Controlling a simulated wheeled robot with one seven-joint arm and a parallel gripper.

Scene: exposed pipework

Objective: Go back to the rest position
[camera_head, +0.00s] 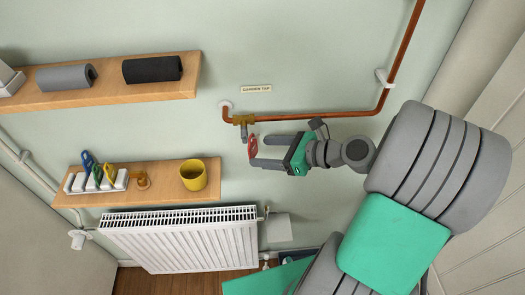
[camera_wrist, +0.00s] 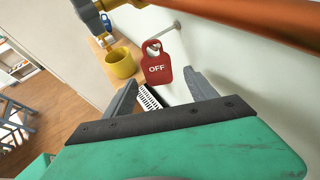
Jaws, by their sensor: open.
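My gripper (camera_head: 258,151) is open, beside the copper pipe's tap at the middle of the head view. In the wrist view its two grey fingers (camera_wrist: 163,92) stand apart with nothing between their tips. A red tag (camera_head: 253,146) hangs by the tap, close to the fingertips. In the wrist view the red tag (camera_wrist: 157,70) reads "OFF" and hangs beyond the fingers. The brass tap (camera_head: 243,119) sits on the end of the copper pipe (camera_head: 320,114), under a small wall label (camera_head: 256,88). I cannot tell whether a finger touches the tag.
A lower wooden shelf (camera_head: 140,200) holds a yellow mug (camera_head: 194,175), a brass fitting (camera_head: 142,180) and a white rack with coloured-handled tools (camera_head: 95,180). A white radiator (camera_head: 185,240) is below. An upper shelf (camera_head: 110,97) carries grey and black foam pieces. The copper pipe runs close above my gripper.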

